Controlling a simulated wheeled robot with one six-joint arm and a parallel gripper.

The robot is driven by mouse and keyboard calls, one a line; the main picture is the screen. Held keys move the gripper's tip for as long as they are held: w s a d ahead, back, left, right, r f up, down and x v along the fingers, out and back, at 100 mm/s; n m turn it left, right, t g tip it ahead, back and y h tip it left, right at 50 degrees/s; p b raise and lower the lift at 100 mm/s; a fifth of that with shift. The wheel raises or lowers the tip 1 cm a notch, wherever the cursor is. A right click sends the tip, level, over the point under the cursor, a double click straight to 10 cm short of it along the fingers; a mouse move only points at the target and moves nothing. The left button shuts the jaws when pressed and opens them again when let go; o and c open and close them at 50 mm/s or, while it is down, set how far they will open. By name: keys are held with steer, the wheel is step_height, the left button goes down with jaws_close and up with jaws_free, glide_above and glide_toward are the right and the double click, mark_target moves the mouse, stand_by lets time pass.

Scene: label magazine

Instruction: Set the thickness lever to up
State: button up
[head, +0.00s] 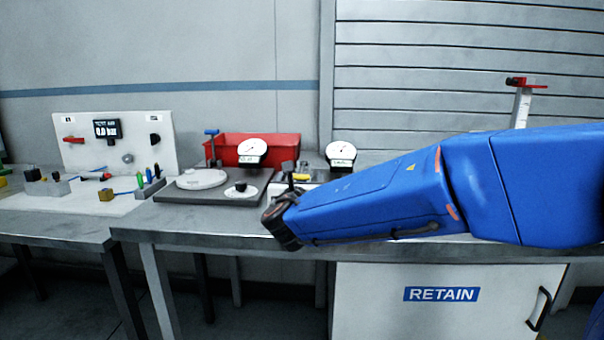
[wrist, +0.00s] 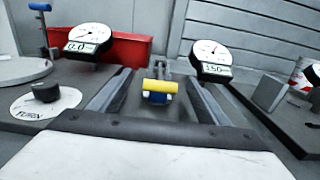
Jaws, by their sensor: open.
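A yellow crossbar handle (wrist: 160,86) on a small blue base shows in the middle of the wrist view. It also shows small and partly hidden in the head view (head: 302,177), just past my arm's end. No thickness label is legible, so I cannot tell for sure that it is the thickness lever. My gripper (wrist: 158,74) is open, with one dark finger on each side of the handle in the picture. The handle lies beyond or between the fingertips; contact is not visible. A dial gauge with a digital readout (wrist: 211,60) stands to the right behind it.
A second gauge (wrist: 90,40) stands left, before a red bin (head: 275,146). A black knob (wrist: 46,92) on a white disc and a blue-topped post (head: 211,134) are left. A grey block (wrist: 270,93) is right. A white panel (head: 110,130) stands far left.

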steer(key=shift+w+d, duration=0.1)
steer(key=shift+w, duration=2)
steer(key=c, duration=1.5)
steer(key=shift+r, duration=0.1)
steer(key=shift+c, duration=0.2)
